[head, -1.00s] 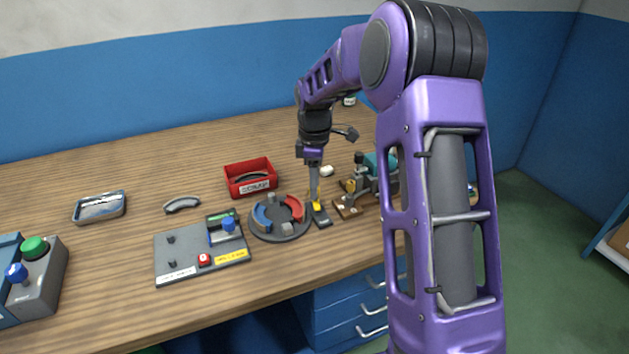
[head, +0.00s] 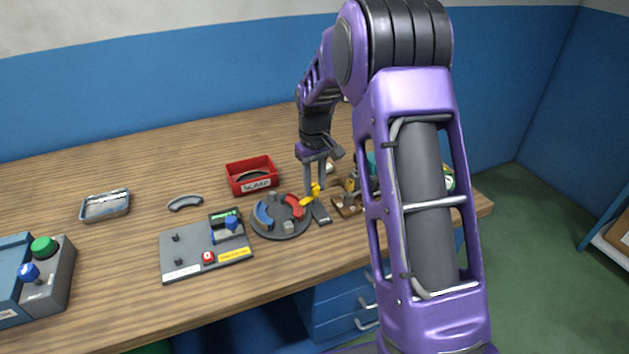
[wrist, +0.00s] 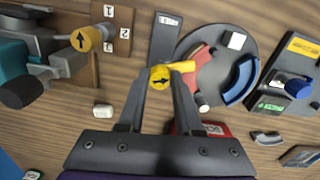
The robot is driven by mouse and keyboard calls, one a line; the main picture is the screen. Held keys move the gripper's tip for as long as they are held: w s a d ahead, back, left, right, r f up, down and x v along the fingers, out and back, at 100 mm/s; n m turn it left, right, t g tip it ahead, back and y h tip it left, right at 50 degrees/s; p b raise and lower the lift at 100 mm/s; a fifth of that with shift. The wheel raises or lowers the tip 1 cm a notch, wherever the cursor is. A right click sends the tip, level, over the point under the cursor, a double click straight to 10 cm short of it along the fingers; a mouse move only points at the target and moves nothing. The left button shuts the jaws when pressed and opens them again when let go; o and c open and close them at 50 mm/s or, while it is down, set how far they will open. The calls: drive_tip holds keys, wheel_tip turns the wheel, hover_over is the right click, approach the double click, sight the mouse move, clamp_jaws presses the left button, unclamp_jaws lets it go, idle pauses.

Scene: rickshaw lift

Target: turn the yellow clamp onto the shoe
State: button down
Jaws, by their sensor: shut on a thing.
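The yellow clamp (wrist: 183,66) has a round knob with a black arrow, and it stands by a dark bar (wrist: 165,38). Its arm points right in the wrist view, and its tip reaches the edge of the red shoe (wrist: 202,60) on the round grey plate (wrist: 213,97). I cannot tell whether it presses on the shoe. In the head view the clamp (head: 310,197) points left towards the red shoe (head: 293,205). My gripper (wrist: 160,80) is shut on the clamp's knob, one finger on each side; it also shows in the head view (head: 314,187).
A blue shoe (wrist: 242,80) lies on the plate's other side. A red bin (head: 250,178) stands behind the plate. A panel with a red button (head: 205,258) is left. A wooden fixture with a yellow knob (wrist: 84,39) stands close beside the clamp.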

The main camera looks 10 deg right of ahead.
sight(314, 187)
drive_tip(key=shift+m+p, duration=0.35)
drive_tip(key=shift+m, duration=1.85)
drive_tip(key=c, duration=0.6)
unclamp_jaws()
drive_tip(key=shift+r+p, duration=0.9)
drive_tip(key=shift+r, duration=7.8)
